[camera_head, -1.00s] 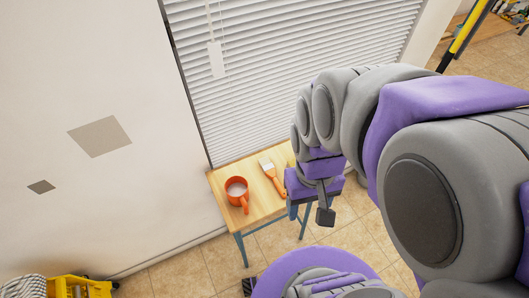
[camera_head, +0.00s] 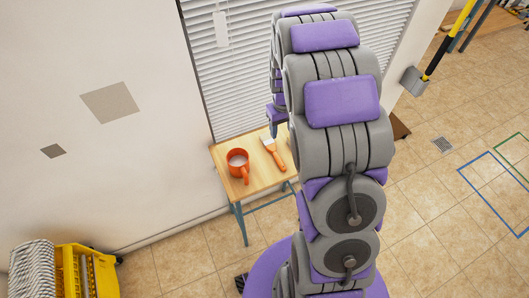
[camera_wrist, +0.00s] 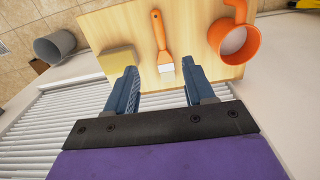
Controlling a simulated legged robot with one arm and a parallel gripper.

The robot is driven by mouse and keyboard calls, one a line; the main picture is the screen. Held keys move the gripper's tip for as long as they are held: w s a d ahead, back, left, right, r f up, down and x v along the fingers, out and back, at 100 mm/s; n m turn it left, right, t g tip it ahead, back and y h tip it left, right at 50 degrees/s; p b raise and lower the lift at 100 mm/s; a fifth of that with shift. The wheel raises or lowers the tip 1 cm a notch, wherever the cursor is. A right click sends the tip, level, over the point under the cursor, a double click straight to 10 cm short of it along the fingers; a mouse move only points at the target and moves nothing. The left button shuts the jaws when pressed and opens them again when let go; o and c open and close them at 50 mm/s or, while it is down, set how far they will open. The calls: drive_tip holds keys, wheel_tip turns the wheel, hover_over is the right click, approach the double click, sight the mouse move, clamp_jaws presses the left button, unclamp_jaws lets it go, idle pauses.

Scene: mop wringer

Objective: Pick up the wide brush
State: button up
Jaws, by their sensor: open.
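The wide brush lies flat on a small wooden table (camera_head: 238,180). It has an orange handle and pale bristles. In the head view the brush (camera_head: 273,152) is right of an orange mug (camera_head: 238,162), close to my arm. In the wrist view the brush (camera_wrist: 161,40) lies beyond my gripper, with its bristle end toward the jaws and its handle pointing away. My gripper (camera_wrist: 162,80) is open and empty, with the fingers apart on either side of the bristle end's line. In the head view my arm hides most of the gripper.
The orange mug also shows in the wrist view (camera_wrist: 235,42), right of the brush. A yellowish block (camera_wrist: 118,60) lies left of the brush. Window blinds (camera_head: 240,60) stand behind the table. A yellow mop bucket (camera_head: 88,272) is at lower left.

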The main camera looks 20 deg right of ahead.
sight(279, 159)
drive_tip(key=f+b, duration=0.1)
drive_tip(key=f, duration=0.5)
drive_tip(key=f+b, duration=0.2)
drive_tip(key=f, duration=0.5)
drive_tip(key=f+b, duration=0.1)
drive_tip(key=f, duration=0.5)
drive_tip(key=shift+w+d+f, duration=0.2)
drive_tip(key=shift+w+f, duration=0.05)
drive_tip(key=shift+w, duration=0.15)
clamp_jaws()
